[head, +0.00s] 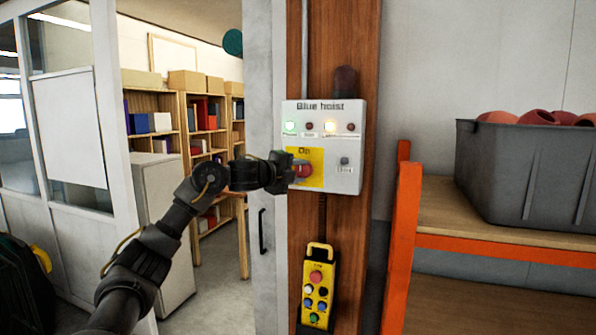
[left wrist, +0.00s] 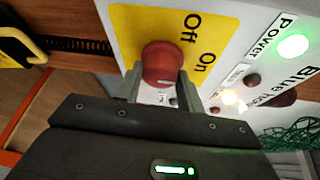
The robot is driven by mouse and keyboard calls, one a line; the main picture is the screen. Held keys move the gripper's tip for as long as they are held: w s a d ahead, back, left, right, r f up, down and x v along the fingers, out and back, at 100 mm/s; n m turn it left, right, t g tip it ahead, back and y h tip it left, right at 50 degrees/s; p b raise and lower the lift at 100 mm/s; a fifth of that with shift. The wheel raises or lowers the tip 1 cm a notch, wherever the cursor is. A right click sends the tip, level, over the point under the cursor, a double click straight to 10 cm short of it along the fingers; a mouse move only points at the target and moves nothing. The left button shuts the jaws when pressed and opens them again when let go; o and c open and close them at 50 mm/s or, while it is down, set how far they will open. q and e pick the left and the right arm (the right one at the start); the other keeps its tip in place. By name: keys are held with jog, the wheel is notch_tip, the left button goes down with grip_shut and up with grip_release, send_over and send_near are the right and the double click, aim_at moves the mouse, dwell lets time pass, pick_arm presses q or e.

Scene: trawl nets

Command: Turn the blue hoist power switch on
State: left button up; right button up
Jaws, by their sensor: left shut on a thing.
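The blue hoist control box (head: 345,125) is a white panel labelled "Blue hoist", fixed to a wooden post. Its red rotary switch (head: 303,169) sits on a yellow plate (head: 318,170) with an "On" mark. In the left wrist view the red knob (left wrist: 162,64) has a white line, and the plate reads "Off" and "On". My left gripper (head: 286,172) is at the knob, its two fingers on either side of it, shut on it. A green power lamp (head: 290,126) and an amber lamp (head: 330,126) are lit. My right gripper is not in view.
A yellow pendant with several buttons (head: 318,287) hangs below the box. An orange-framed shelf (head: 480,245) with a grey crate (head: 530,175) stands to the right. A doorway to a room with bookshelves (head: 165,105) opens at the left.

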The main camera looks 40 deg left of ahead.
pick_arm(q)
jog(key=shift+a+r, duration=0.2)
jog(key=shift+r, duration=0.2)
jog(key=o, duration=0.8)
jog(key=shift+o, duration=0.9)
jog(key=shift+w+f, duration=0.2)
jog(key=shift+f, duration=0.15)
jog(key=shift+d, duration=0.1)
jog(key=s+r+b, duration=0.1)
jog(key=s+b, duration=0.3)
jog(key=s, duration=0.6)
jog(key=shift+s+a, duration=0.3)
jog(key=shift+s, duration=0.1)
